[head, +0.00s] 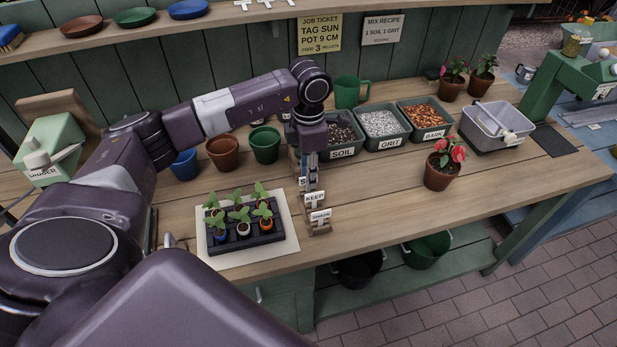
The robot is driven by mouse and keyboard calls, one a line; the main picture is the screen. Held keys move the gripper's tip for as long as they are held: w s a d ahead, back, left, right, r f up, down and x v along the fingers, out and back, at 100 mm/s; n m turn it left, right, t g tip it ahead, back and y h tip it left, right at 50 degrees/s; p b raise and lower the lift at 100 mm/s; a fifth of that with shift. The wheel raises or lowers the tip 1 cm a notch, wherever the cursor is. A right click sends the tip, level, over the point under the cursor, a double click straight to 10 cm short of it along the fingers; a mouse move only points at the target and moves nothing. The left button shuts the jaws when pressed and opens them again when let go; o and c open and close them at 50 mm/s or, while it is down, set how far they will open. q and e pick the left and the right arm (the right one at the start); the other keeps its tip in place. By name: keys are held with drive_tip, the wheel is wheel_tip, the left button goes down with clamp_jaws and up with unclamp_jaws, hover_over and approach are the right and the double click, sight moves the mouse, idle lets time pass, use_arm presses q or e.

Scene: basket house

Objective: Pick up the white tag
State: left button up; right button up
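White tags stand in a small wooden rack (320,230) near the table's middle. The front ones read "SHADE" (320,216) and "KEEP" (314,198). A rear white tag (302,183) shows only its edge and an "S"; my gripper hides the rest. My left gripper (312,186) points down over the rack, its fingertips right by the rear tag and behind the "KEEP" tag. The fingers look close together, but I cannot tell whether they hold a tag. My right gripper is not in view.
A seedling tray (244,243) on a white mat stands left of the rack. Bins of soil (343,152), grit (383,145) and bark (433,136) stand behind. A flowering pot (438,178) is at right. The front middle of the table is clear.

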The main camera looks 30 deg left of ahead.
use_arm(q)
wheel_tip(320, 180, down, 2)
drive_tip(key=shift+a+f+p, duration=0.15)
drive_tip(key=shift+f+p, duration=0.1)
drive_tip(key=shift+p, duration=0.05)
drive_tip(key=shift+f, duration=0.3)
drive_tip(key=shift+c, duration=0.3)
clamp_jaws()
drive_tip(key=shift+r, duration=0.1)
